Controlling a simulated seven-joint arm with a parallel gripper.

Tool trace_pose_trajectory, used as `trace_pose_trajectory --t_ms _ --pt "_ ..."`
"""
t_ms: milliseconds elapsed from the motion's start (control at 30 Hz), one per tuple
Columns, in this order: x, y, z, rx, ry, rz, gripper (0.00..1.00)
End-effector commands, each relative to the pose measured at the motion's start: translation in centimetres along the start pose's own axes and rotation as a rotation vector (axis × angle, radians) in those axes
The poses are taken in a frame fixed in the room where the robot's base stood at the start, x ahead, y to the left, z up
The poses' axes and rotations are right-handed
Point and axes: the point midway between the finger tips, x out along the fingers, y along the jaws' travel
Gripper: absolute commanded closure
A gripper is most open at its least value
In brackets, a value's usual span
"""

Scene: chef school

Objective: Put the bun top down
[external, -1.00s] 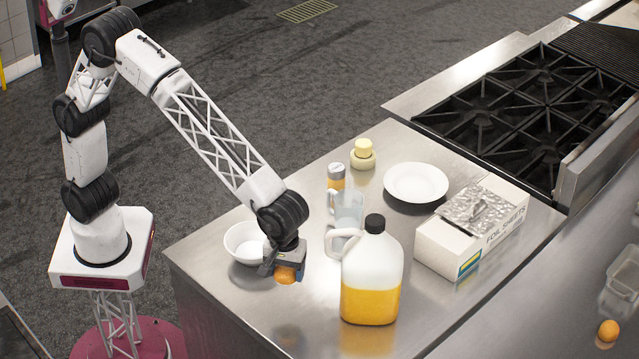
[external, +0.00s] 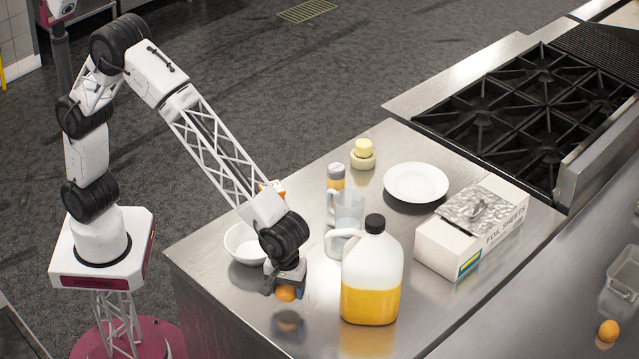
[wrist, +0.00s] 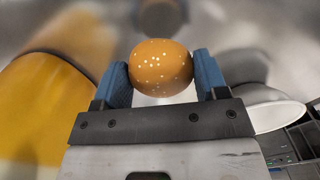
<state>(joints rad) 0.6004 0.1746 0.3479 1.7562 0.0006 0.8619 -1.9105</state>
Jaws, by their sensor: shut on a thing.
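The bun top (external: 286,293) is a round, golden-brown piece with pale seeds. It also shows in the wrist view (wrist: 161,67), between two blue fingers. My gripper (external: 285,290) is shut on it and holds it just above the steel counter (external: 225,290), near the counter's front left. A dark reflection of the bun top shows on the steel below, apart from it. In the wrist view my gripper (wrist: 161,75) has one finger on each side of the bun top.
A jug of orange liquid (external: 371,285) stands close on the right. A white bowl (external: 240,243) is just behind on the left. A clear pitcher (external: 346,208), a plate (external: 416,182) and a foil box (external: 470,235) stand farther back. The counter front is clear.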

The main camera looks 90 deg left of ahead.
Motion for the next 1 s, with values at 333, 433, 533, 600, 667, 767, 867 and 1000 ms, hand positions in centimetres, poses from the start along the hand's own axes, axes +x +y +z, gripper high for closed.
trace_pose_trajectory --t_ms 333,433,533,600,667,767,867,1000 --pt "0.2 0.0 0.0 0.000 0.000 0.000 0.56" --pt "0.6 0.0 0.0 0.000 0.000 0.000 0.56" --pt "1.6 0.0 0.0 0.000 0.000 -0.001 0.56" --pt "2.4 0.0 0.0 0.000 0.001 -0.001 0.56" --pt "3.0 0.0 0.0 0.000 0.000 -0.001 0.56" --pt "3.7 0.0 0.0 0.000 0.000 0.001 0.56" --pt "3.9 0.0 0.0 0.000 0.000 0.001 0.56" --pt "3.9 0.0 0.0 0.000 0.000 0.001 0.56"
